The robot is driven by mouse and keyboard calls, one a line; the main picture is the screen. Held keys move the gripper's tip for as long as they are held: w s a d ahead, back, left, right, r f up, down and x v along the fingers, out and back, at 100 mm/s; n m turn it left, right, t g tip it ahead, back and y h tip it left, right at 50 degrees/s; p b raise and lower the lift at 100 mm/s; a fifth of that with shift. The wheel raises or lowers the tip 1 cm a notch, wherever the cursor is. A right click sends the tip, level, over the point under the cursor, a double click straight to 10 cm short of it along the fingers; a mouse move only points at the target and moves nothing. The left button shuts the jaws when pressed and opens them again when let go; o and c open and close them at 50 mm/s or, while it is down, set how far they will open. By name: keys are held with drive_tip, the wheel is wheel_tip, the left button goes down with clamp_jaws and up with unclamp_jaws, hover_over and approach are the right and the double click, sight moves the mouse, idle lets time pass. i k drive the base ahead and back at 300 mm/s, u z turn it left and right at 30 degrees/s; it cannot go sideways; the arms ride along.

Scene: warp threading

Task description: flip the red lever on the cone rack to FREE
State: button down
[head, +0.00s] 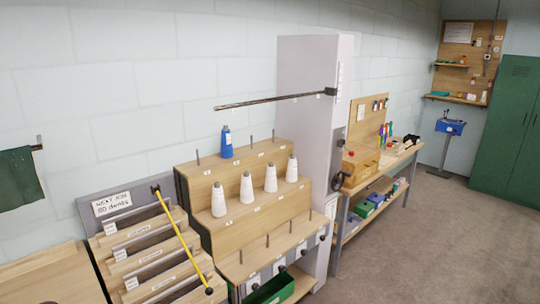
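The cone rack (262,222) is a stepped wooden stand with upright pegs in the middle of the head view. Several white cones (271,179) stand on its middle step, and one blue cone (226,142) stands on the top step. Small white plates with dark knobs (279,268) line its lower front. I cannot make out a red lever or a FREE label on the rack. My gripper is not in view.
A sloped rack of labelled wooden slats (150,258), crossed by a yellow bar (180,238), stands left. A dark rod (270,101) juts from the grey cabinet (305,90) above the cones. A workbench (390,165) stands right. The floor (440,240) at right is clear.

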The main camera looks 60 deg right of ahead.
sight(351, 153)
drive_tip(key=u, duration=1.45)
drive_tip(key=k, duration=2.15)
drive_tip(key=z, duration=1.65)
drive_tip(key=i, duration=1.05)
drive_tip(key=u, duration=0.05)
